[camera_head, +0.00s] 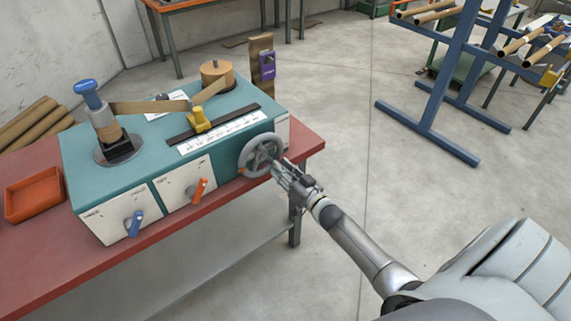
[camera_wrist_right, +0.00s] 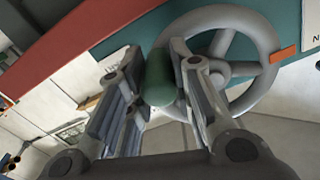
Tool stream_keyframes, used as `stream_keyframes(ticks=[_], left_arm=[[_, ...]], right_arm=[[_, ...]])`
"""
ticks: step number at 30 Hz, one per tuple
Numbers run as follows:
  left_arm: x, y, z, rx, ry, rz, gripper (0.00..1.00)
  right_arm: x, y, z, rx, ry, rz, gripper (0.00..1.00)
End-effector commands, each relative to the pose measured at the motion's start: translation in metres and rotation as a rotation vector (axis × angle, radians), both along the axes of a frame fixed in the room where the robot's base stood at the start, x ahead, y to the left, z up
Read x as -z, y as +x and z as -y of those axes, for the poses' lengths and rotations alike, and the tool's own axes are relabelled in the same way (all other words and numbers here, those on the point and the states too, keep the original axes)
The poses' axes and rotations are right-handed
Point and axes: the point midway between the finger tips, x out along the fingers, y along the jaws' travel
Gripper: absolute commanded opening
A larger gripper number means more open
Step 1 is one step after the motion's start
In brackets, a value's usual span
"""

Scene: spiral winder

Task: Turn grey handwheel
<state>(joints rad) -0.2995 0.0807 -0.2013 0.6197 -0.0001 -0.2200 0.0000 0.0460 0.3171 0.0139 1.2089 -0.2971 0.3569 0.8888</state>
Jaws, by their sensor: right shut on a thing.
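The grey handwheel (camera_head: 246,158) is a spoked wheel on the front face of the teal winder, near its right end. In the right wrist view its rim (camera_wrist_right: 266,48) and spokes fill the upper right, and a dark green handle (camera_wrist_right: 159,80) stands out from it. My right gripper (camera_head: 282,171) is at the right side of the wheel. Its two fingers stand on either side of the green handle and are shut on it. The fingers hide part of the rim. My left gripper is not in view.
The teal winder (camera_head: 75,182) stands on a red table (camera_head: 50,268). Blue (camera_head: 134,222) and orange (camera_head: 198,190) levers stick out of its front, left of the wheel. A red tray (camera_head: 34,195) lies at the left. Open floor (camera_head: 345,110) lies right of the table, before a blue rack (camera_head: 440,80).

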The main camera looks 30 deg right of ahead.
Motion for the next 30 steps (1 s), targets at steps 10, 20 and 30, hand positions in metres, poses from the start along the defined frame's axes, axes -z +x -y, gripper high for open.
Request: stream_keyframes(ticks=[10, 20, 30], left_arm=[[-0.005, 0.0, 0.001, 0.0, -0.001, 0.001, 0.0], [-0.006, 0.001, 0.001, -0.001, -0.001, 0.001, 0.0], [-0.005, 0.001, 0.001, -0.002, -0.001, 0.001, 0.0]], right_arm=[[0.011, -0.002, -0.018, 0.0, 0.328, -0.028, 0.0], [0.016, -0.003, -0.039, 0.0, 0.642, -0.052, 0.0], [0.014, -0.005, -0.06, -0.001, 0.959, -0.076, 0.0]])
